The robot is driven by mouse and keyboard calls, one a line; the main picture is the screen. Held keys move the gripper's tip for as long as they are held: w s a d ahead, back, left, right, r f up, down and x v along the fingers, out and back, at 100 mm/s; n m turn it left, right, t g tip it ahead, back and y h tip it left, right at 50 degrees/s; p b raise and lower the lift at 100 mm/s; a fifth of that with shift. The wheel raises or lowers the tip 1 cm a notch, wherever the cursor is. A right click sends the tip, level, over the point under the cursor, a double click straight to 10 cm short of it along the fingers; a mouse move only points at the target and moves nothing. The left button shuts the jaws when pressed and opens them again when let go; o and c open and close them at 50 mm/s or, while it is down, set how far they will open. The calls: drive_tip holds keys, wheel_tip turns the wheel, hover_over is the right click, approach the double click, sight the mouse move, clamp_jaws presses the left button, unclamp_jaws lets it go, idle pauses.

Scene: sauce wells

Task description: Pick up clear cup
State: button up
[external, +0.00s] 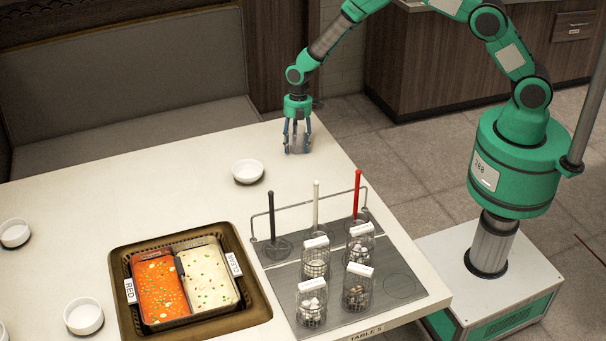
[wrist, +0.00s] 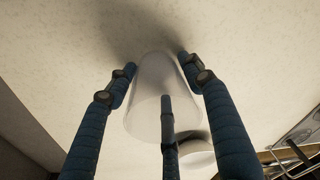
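The clear cup (wrist: 150,92) stands on the pale table near its far edge, between the three blue fingers of my gripper (wrist: 160,78). In the external view my gripper (external: 297,148) points down at the table, and the cup shows only faintly among the fingers. In the wrist view one finger lies to the cup's left, one to its right, and one crosses in front of it. The side fingertips are close to the cup's wall; whether they touch it is not clear.
A white bowl (external: 247,171) stands just left of my gripper and shows behind the cup in the wrist view (wrist: 196,152). A soup pot (external: 122,262) and a rack with wire baskets (external: 313,263) stand nearer.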

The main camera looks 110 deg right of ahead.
sight(296, 135)
drive_tip(key=c, duration=0.4)
drive_tip(key=shift+c, duration=0.2)
drive_tip(key=shift+r, duration=0.2)
drive_tip(key=shift+r, duration=0.2)
wheel_tip(296, 135, up, 3)
drive_tip(key=shift+f+p, duration=0.1)
drive_tip(key=shift+p, duration=0.25)
drive_tip(key=s+a, duration=0.3)
drive_tip(key=s, duration=0.1)
drive_tip(key=s+a+r, duration=0.1)
drive_tip(key=s+a, duration=0.2)
drive_tip(key=s, duration=0.1)
drive_tip(key=s+a+p, duration=0.1)
drive_tip(key=s+a, duration=0.2)
drive_tip(key=s, duration=0.2)
drive_tip(key=shift+a+r, duration=0.1)
drive_tip(key=shift+r, duration=0.15)
